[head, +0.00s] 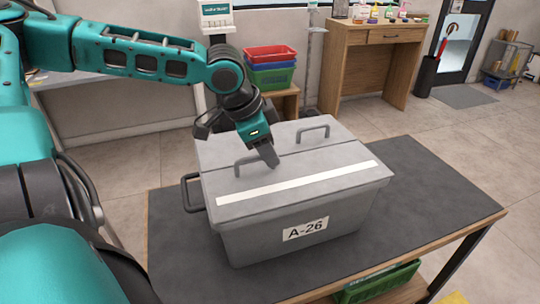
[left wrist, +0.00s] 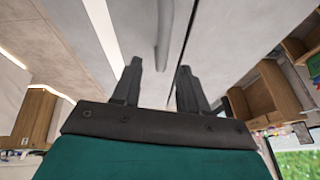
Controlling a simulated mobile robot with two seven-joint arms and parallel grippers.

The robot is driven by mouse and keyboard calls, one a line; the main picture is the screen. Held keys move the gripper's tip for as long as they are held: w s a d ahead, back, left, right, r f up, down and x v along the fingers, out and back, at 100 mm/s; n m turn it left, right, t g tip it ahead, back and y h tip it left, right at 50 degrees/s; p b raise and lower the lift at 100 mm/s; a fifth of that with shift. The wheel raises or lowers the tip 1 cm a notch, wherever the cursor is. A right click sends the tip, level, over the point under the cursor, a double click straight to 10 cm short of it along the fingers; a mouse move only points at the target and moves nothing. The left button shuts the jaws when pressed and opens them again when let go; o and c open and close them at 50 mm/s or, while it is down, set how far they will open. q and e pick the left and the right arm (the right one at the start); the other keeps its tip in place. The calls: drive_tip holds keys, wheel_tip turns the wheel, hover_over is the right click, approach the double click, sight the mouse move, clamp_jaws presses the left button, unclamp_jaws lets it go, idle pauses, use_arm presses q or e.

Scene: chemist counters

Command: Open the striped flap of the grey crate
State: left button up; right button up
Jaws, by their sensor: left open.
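The grey crate (head: 290,235), labelled A-26, stands on the dark table top. Its near flap (head: 300,175) bears a white stripe (head: 300,188) and lies flat and shut. The flap's grey bar handle (head: 246,162) stands up from it near the seam. My left gripper (head: 272,156) points down over the flap, at the right part of this handle. In the left wrist view its two dark fingers (left wrist: 158,72) are apart. The handle (left wrist: 164,38) shows between their tips, with the stripe (left wrist: 103,30) off to the left. I cannot tell whether the fingers touch the handle.
The crate's plain far flap (head: 275,135) is also shut, with its own handle (head: 312,131). A side handle (head: 190,193) sticks out at the crate's left. The table (head: 430,190) is clear to the right. Red, blue and green bins (head: 271,68) stand behind.

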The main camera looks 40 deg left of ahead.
use_arm(q)
drive_tip(key=shift+x, duration=0.75)
clamp_jaws()
drive_tip(key=shift+r, duration=0.1)
drive_tip(key=shift+d+r+p, duration=0.25)
drive_tip(key=shift+r+p, duration=0.2)
drive_tip(key=shift+r, duration=0.15)
drive_tip(key=shift+s+d, duration=0.1)
drive_tip(key=shift+s, duration=0.05)
drive_tip(key=shift+r, duration=0.1)
